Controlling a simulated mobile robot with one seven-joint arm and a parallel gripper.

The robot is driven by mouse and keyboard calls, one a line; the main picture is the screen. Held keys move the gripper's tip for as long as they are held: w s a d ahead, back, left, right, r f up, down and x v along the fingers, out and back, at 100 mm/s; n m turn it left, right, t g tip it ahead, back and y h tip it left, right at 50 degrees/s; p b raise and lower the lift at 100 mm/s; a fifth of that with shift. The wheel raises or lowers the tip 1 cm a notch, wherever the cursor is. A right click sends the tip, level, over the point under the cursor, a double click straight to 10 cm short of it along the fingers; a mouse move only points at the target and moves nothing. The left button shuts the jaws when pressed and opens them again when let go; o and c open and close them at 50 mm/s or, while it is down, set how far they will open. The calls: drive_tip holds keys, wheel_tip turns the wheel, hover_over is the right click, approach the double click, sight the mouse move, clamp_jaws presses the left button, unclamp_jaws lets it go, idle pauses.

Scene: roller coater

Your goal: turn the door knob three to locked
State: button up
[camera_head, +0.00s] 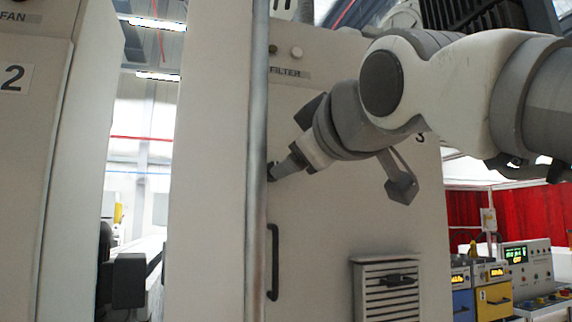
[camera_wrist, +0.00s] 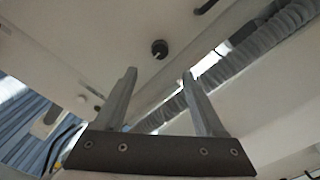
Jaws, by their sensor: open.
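A round black knob (camera_wrist: 159,49) with a pale mark sits on a light panel in the wrist view. My gripper (camera_wrist: 160,73) is open, with its two fingers apart and nothing between them. The knob shows beyond the fingertips, in line with the gap, and looks apart from them. In the head view, my gripper (camera_head: 274,174) is at the left edge of the cream cabinet door (camera_head: 330,225) labelled FILTER, beside a vertical rod. A "3" (camera_head: 420,138) is partly hidden by my arm. The knob cannot be clearly told from my gripper there.
A black door handle (camera_head: 273,262) is below my gripper, and a vent (camera_head: 388,291) is at lower right. The vertical rod (camera_head: 257,150) runs close by on the left. Cabinet 2 (camera_head: 30,160) stands far left. A ribbed hose (camera_wrist: 250,46) crosses the wrist view.

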drive_tip(key=v, duration=0.5)
drive_tip(key=shift+s+b, duration=0.15)
drive_tip(key=shift+b, duration=0.2)
drive_tip(key=s+d+f+m+g+h, duration=0.15)
drive_tip(key=d+f+m+g, duration=0.25)
drive_tip(key=f, duration=1.3)
drive_tip(key=d+f+m+g+h, duration=0.3)
drive_tip(key=f+m+g, duration=0.1)
drive_tip(key=f, duration=1.4)
drive_tip(key=s+d+f+m+g, duration=0.1)
drive_tip(key=s+f+g, duration=0.1)
drive_tip(key=f, duration=0.4)
drive_tip(key=s+d+f+m+g, duration=0.1)
drive_tip(key=s+f+m, duration=0.1)
drive_tip(key=s+f, duration=0.2)
wheel_tip(320, 180, down, 3)
drive_tip(key=shift+s+d+f+g, duration=0.25)
drive_tip(key=shift+s+d+g, duration=0.05)
drive_tip(key=shift+s+g, duration=0.1)
drive_tip(key=shift+w+a+h, duration=0.1)
drive_tip(key=shift+h, duration=0.15)
